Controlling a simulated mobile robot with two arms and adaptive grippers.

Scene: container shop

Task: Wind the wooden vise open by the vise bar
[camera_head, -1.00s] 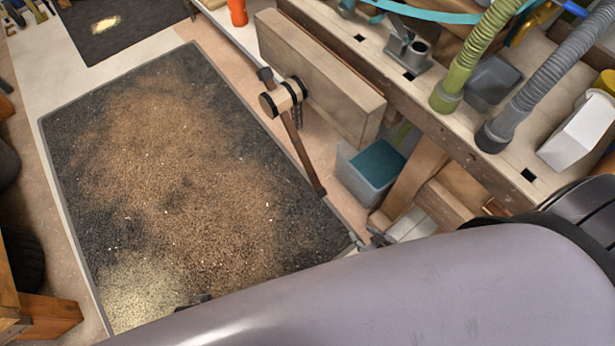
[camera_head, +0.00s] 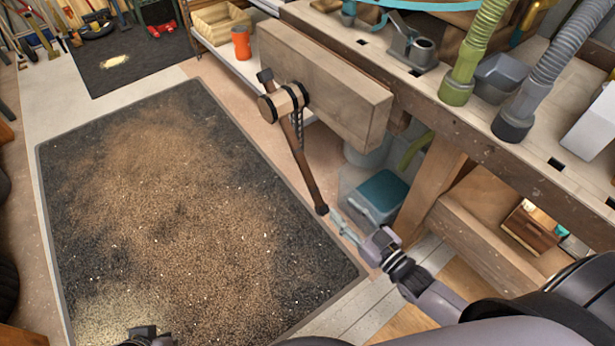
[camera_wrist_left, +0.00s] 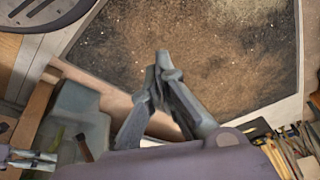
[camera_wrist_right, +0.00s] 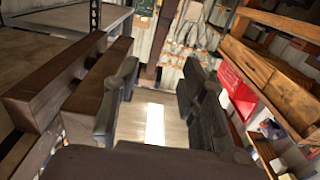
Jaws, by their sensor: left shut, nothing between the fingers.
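The wooden vise (camera_head: 325,85) is a thick pale jaw at the bench's left end, with a round wooden hub in front. The dark brown vise bar (camera_head: 303,165) runs through the hub and hangs down, slightly tilted, with dark end knobs. My right gripper (camera_head: 343,225) is just right of and below the bar's lower end, seemingly apart from it. In the right wrist view its fingers (camera_wrist_right: 160,95) are spread and hold nothing. My left gripper (camera_wrist_left: 162,60) is shut and empty above the dark mat; only a dark part shows at the head view's bottom edge.
The workbench (camera_head: 470,125) carries green and grey hoses and grey holders. A teal-lidded bin (camera_head: 380,192) stands under it, close to my right gripper. An orange cup (camera_head: 241,43) stands behind the vise.

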